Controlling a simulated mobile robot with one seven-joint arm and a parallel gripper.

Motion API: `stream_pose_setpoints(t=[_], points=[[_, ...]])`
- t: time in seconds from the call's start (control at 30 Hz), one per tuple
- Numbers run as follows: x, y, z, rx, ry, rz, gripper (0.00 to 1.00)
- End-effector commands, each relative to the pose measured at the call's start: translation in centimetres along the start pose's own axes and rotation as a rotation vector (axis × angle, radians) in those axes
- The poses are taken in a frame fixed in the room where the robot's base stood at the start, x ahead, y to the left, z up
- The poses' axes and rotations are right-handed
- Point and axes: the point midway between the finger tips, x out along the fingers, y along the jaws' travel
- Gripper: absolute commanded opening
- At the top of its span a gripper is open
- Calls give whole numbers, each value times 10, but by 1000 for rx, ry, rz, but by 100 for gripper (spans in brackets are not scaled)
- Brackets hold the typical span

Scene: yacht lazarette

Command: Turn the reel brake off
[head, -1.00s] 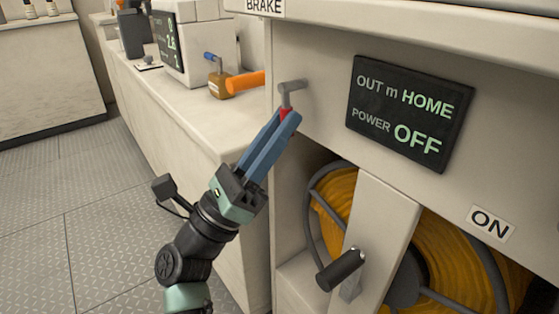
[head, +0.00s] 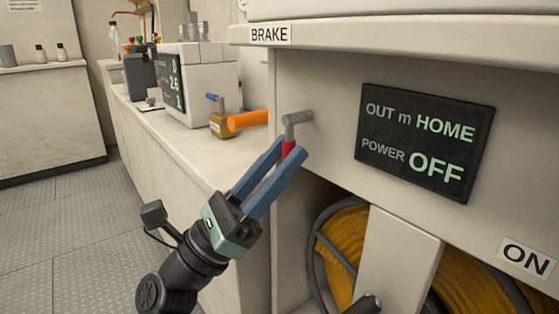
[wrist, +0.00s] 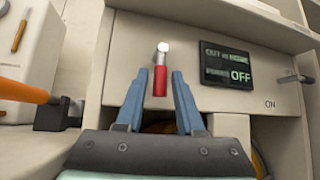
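The reel brake lever has a grey pivot (head: 296,118) on the cabinet front and a red handle (head: 289,149) that points down. It stands below and right of the BRAKE label (head: 270,35). In the wrist view the red handle (wrist: 160,82) hangs between my fingers, with a gap on each side. My gripper (head: 289,146) is open, its fingertips on either side of the handle. The fingers partly hide the handle in the head view. The reel (head: 350,235), wound with yellow line, sits in the opening below.
A dark display (head: 425,142) reads OUT m HOME, POWER OFF. An ON label (head: 527,256) is at lower right. The floor at left is clear.

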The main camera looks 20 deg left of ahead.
Motion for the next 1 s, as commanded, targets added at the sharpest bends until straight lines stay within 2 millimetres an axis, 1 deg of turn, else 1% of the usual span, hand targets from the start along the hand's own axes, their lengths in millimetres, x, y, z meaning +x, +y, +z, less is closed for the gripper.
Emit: stream_pose_setpoints(t=[0.03,0.07,0.33,0.47,0.57,0.8,0.9,1.0], points=[[0,0,0,0,-1,0,48],[0,0,0,0,-1,0,51],[0,0,0,-2,-1,0,51],[-9,1,1,-2,-1,4,51],[-24,1,2,-4,-1,6,51],[-78,1,2,-3,-1,7,51],[-98,1,1,-3,-1,6,51],[-114,1,1,-1,-1,4,51]])
